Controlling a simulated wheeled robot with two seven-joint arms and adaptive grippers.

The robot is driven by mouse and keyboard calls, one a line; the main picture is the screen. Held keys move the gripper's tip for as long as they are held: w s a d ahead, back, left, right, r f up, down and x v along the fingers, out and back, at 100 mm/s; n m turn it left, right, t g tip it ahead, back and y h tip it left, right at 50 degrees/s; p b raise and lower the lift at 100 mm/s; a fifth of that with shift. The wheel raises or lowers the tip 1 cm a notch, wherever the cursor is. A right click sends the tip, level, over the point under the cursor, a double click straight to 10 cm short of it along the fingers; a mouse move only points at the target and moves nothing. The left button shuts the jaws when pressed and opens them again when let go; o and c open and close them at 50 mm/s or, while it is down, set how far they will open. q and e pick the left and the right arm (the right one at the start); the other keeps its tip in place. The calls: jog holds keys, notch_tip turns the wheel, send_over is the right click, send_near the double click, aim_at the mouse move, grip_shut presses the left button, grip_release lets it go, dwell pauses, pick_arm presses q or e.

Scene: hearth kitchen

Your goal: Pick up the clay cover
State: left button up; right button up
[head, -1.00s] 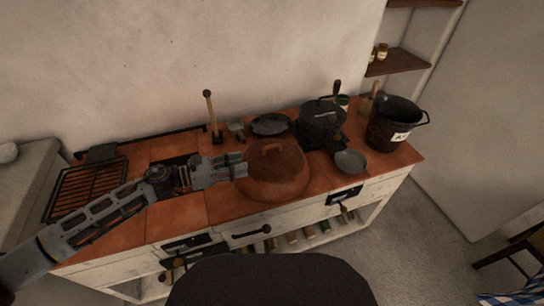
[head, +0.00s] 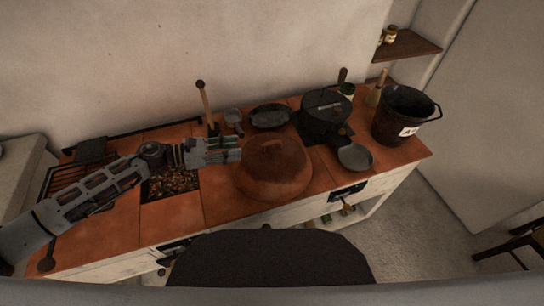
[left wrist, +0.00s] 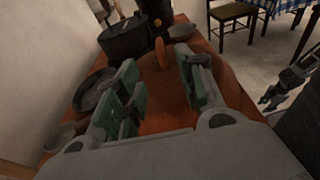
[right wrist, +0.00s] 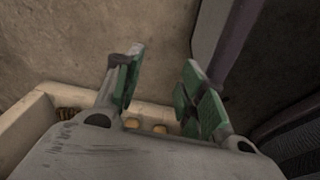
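The clay cover (head: 275,175) is a reddish-brown dome with a loop handle (head: 268,146) on top, sitting on the tiled worktop. My left gripper (head: 238,152) is at the cover's left side, at about the height of its top. In the left wrist view the left gripper (left wrist: 160,85) is open, with green pads apart. The handle (left wrist: 160,53) shows upright beyond and between the fingertips, with the cover (left wrist: 228,85) behind the right finger. I see no contact. My right gripper (right wrist: 158,85) is open and empty, facing the floor and a low shelf.
A black pot (head: 325,118), a dark pan (head: 270,117), a small grey bowl (head: 355,157) and a dark bucket (head: 402,115) stand right of and behind the cover. An ember bed (head: 170,184) lies to its left, beneath my left arm. A wooden-handled tool (head: 205,105) stands behind.

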aim_at(264, 145)
pick_arm(q)
jog(key=shift+x, duration=1)
jog(key=p+x, duration=0.1)
jog(key=x, duration=0.3)
jog(key=shift+w+d+r, duration=0.1)
jog(key=shift+d, duration=0.05)
jog(key=shift+w+d, duration=0.2)
jog(key=shift+d, duration=0.5)
jog(key=shift+w+d+f, duration=0.15)
jog(key=shift+d+f, duration=0.15)
jog(key=shift+d, duration=0.1)
pick_arm(e)
jog(key=shift+s+d, duration=0.4)
jog(key=shift+s, duration=0.25)
jog(key=shift+s+d, duration=0.35)
jog(key=shift+s, duration=0.25)
jog(key=shift+w, duration=0.2)
